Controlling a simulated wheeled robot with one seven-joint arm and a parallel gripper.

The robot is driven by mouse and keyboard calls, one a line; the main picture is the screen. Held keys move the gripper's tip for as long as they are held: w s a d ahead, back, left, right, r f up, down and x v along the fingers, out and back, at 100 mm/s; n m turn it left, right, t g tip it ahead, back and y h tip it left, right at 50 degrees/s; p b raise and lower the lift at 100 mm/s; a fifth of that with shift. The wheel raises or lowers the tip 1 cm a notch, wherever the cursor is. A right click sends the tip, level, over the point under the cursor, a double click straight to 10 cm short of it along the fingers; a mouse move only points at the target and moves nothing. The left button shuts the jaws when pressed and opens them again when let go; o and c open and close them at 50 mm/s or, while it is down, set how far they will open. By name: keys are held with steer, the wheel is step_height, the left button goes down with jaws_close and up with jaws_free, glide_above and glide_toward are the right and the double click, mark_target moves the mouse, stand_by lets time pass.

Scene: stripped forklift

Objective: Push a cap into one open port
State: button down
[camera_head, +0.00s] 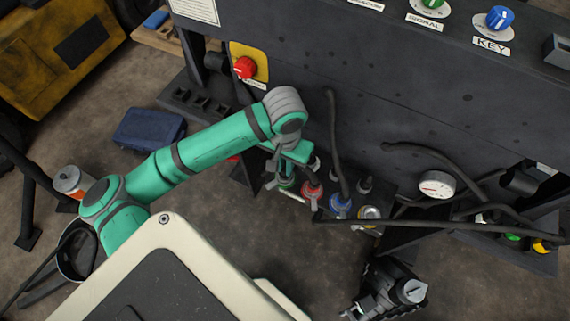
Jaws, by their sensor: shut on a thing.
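My gripper (278,171) hangs from the green arm at a row of fittings on the low dark ledge of the forklift. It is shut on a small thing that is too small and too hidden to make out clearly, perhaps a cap. A green-ringed fitting (286,183) shows right below and beside the jaws; I cannot tell whether they touch. A red fitting (312,190), a blue fitting (340,206) and a yellow and silver fitting (369,214) stand to the right. I cannot tell which port is open.
Dark hoses (336,140) rise and run across near the row. A gauge (436,186) and green and yellow fittings (527,242) are at the right. A red stop button (245,67) is above my arm. A blue case (149,130) and a can (70,180) are at the left.

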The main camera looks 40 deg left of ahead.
steer(key=shift+f, duration=0.5)
stand_by(0.3)
steer(key=c, duration=1.7)
jaws_free()
steer(key=shift+r, duration=0.1)
step_height(320, 180, up, 11)
steer(key=shift+f, duration=0.15)
